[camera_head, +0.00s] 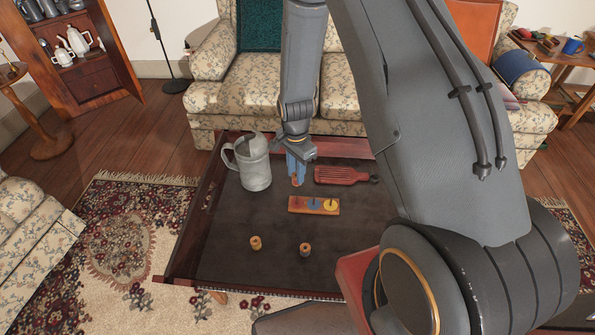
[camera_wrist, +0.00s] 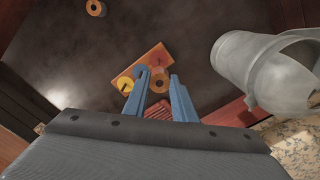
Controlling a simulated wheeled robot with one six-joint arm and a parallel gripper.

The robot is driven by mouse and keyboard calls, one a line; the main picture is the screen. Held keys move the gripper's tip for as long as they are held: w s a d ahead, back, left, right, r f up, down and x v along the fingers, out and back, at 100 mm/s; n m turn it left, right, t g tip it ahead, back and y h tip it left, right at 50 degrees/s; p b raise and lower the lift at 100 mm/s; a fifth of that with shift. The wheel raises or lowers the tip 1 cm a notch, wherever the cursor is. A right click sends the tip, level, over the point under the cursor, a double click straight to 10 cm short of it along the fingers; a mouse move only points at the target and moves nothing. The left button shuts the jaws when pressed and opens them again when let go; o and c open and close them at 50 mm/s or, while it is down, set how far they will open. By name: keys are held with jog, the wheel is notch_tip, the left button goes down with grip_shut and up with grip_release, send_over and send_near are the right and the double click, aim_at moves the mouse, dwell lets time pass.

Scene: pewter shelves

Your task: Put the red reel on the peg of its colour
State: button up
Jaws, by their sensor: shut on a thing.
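My gripper (camera_head: 297,175) has blue fingers and is shut on the red reel (camera_head: 295,183), which it holds above the dark table, at the back left of the peg board. In the wrist view, the reel's wooden end (camera_wrist: 160,84) with its dark hole shows between my fingertips (camera_wrist: 160,86). The wooden peg board (camera_head: 334,212) lies flat and has a red peg base (camera_wrist: 157,58) at one end, a blue one (camera_wrist: 140,71) in the middle and a yellow one (camera_wrist: 124,83) at the other end. The reel is apart from the pegs and beside the board in the wrist view.
A grey metal tankard (camera_head: 253,166) stands left of my gripper. A red slatted paddle (camera_head: 341,175) lies to the right. A raised rim (camera_head: 196,222) edges the table.

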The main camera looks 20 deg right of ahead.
jog(key=shift+s+f+m+p, duration=0.15)
jog(key=shift+f+m+p, duration=0.55)
jog(key=shift+f+m, duration=0.7)
jog(key=shift+r, duration=0.15)
jog(key=shift+f+b, duration=1.1)
jog(key=shift+f, duration=1.2)
jog(key=shift+f+b, duration=0.65)
jog(key=shift+f, duration=0.75)
jog(key=o, duration=1.1)
notch_tip(320, 180, up, 8)
